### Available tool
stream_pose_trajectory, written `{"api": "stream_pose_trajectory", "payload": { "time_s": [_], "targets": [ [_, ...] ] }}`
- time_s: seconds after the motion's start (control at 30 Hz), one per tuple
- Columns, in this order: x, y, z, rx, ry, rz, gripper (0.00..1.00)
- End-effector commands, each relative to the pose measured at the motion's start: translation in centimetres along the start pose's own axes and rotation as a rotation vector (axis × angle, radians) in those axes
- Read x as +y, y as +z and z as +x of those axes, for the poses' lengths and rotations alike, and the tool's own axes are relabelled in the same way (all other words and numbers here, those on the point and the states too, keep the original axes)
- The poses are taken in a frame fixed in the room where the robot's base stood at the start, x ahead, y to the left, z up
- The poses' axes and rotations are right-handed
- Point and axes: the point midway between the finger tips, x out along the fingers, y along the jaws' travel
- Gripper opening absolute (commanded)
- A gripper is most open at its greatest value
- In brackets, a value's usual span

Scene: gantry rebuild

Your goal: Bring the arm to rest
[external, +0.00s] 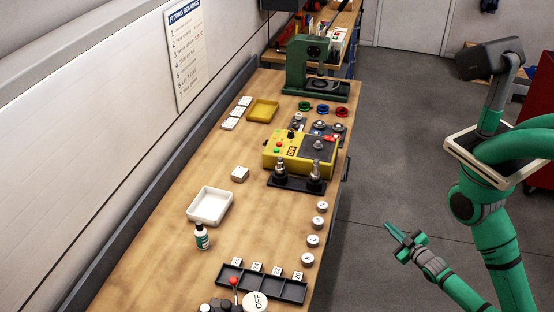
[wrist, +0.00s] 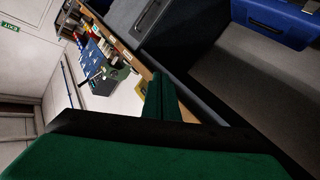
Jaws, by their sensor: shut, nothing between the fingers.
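My gripper (external: 403,241) is green and grey. In the external view it is beside the right edge of the workbench, over the grey floor, apart from everything on the bench. Its fingers are shut with nothing between them and point up and left toward the bench. In the wrist view my green fingers (wrist: 164,98) show in the middle, and the bench beyond looks tilted. My green arm comes in from the right side of the external view.
The wooden workbench (external: 165,215) holds a yellow control box (external: 272,157), a white tray (external: 209,219), a bottle (external: 201,237), a black slotted tray (external: 290,291) and a green press (external: 297,68). A blue case (wrist: 278,20) shows in the wrist view.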

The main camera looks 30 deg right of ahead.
Motion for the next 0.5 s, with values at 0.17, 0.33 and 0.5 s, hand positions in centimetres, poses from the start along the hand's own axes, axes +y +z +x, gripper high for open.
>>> {"api": "stream_pose_trajectory", "payload": {
  "time_s": [0.17, 0.33, 0.5],
  "targets": [
    [-1.8, -1.8, -5.8, -0.022, -0.059, 0.196, 0.00],
    [-2.4, -3.7, -9.9, -0.046, -0.087, 0.365, 0.00],
    [-2.4, -4.9, -11.9, -0.061, -0.095, 0.466, 0.00]
  ]
}}
